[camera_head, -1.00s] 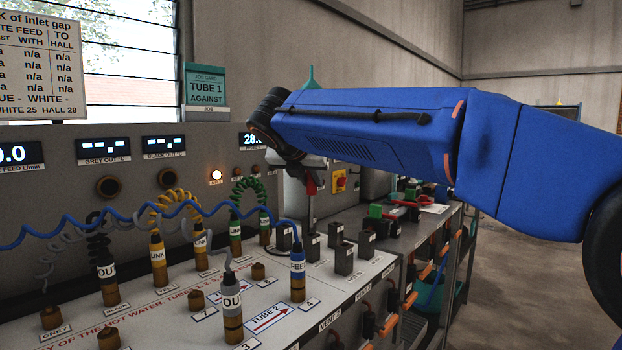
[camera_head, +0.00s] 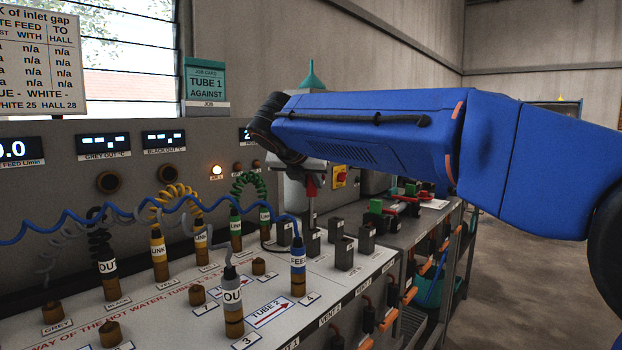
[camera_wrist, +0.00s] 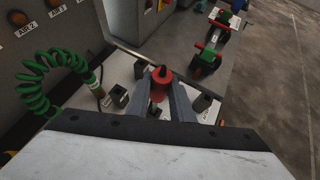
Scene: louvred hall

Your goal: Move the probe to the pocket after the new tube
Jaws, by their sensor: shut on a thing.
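The probe (camera_wrist: 161,76) has a red handle and a thin metal stem, and my gripper (camera_wrist: 170,88) is shut on it. In the head view the red handle (camera_head: 312,184) hangs below my wrist, with the stem roughly upright over the bench. Several dark square pockets stand there, among them one under the stem (camera_head: 312,243), one nearer the front (camera_head: 344,255) and one to the right (camera_head: 366,240). I cannot tell whether the stem's tip is in a pocket or above it. A job card (camera_head: 206,88) on the wall reads "TUBE 1 AGAINST".
A green coiled link (camera_head: 250,184) stands close left of my gripper. A blue feed plug (camera_head: 298,264), a grey OU plug (camera_head: 232,296) and yellow link plugs (camera_head: 159,256) stand on the panel. Red and green clamps (camera_head: 383,210) lie farther right. Open floor lies right of the bench.

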